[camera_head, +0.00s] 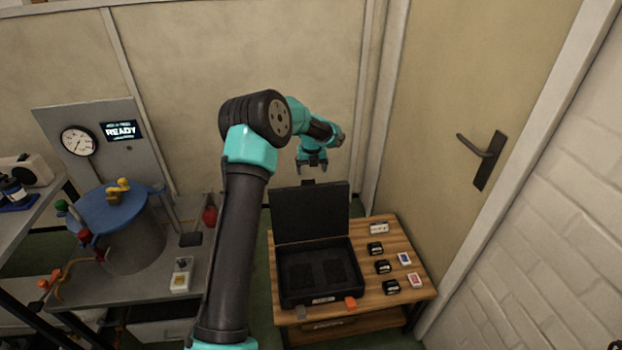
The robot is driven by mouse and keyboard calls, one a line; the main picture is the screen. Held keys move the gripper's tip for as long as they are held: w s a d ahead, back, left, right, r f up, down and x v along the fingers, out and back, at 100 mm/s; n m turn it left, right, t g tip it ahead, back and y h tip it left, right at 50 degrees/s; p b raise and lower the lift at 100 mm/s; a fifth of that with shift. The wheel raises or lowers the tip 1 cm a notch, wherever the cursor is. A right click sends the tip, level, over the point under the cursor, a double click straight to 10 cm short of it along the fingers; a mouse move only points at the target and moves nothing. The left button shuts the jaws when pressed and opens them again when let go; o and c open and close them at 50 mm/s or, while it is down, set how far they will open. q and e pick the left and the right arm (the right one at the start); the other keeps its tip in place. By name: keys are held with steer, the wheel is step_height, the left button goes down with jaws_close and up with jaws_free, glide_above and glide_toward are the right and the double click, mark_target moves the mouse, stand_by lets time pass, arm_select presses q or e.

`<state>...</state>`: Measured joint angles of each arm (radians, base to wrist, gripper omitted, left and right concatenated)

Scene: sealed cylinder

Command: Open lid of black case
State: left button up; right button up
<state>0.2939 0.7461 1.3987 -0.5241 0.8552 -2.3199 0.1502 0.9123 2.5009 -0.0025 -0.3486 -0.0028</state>
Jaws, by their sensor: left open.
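The black case (318,298) sits on a small wooden table. Its lid (311,213) stands up, roughly upright, at the back of the case. The case's dark inside shows, with darker patches on its floor. An orange tab (351,303) is at the front right edge and a grey one at the front left. My left gripper (312,168) is open and empty. It is just above the top edge of the lid, pointing down; I cannot tell whether it touches the lid. My right gripper is not in view.
Several small black items (383,266) and small cards (404,258) lie on the wooden table (424,290) right of the case. A bench with a blue-topped cylinder (113,209) and a gauge panel (88,117) stands left. A door with a dark handle (487,152) is at right.

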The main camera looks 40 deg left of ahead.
arm_select(q)
step_height(320, 180, up, 8)
steer(key=shift+s+d, duration=0.3)
steer(key=shift+d, duration=0.05)
steer(key=shift+f, duration=0.1)
steer(key=s+d+f+n+h, duration=0.2)
steer(key=s+d+f+n, duration=0.3)
steer(key=d+f, duration=0.45)
steer(key=s+d+f+n+h, duration=0.2)
steer(key=s+d+f+n, duration=0.2)
steer(key=d+f+n, duration=0.45)
steer(key=s+d+f+n, duration=0.3)
steer(key=s+d+n, duration=0.1)
steer(key=s, duration=0.4)
steer(key=s+d+f+n, duration=0.4)
steer(key=s+n, duration=0.2)
steer(key=s, duration=0.1)
steer(key=s+d+f+n, duration=0.4)
steer(key=s+n, duration=0.1)
steer(key=s, duration=0.3)
steer(key=shift+s+f+h, duration=0.25)
steer(key=shift+s+h, duration=0.05)
steer(key=shift+h, duration=0.1)
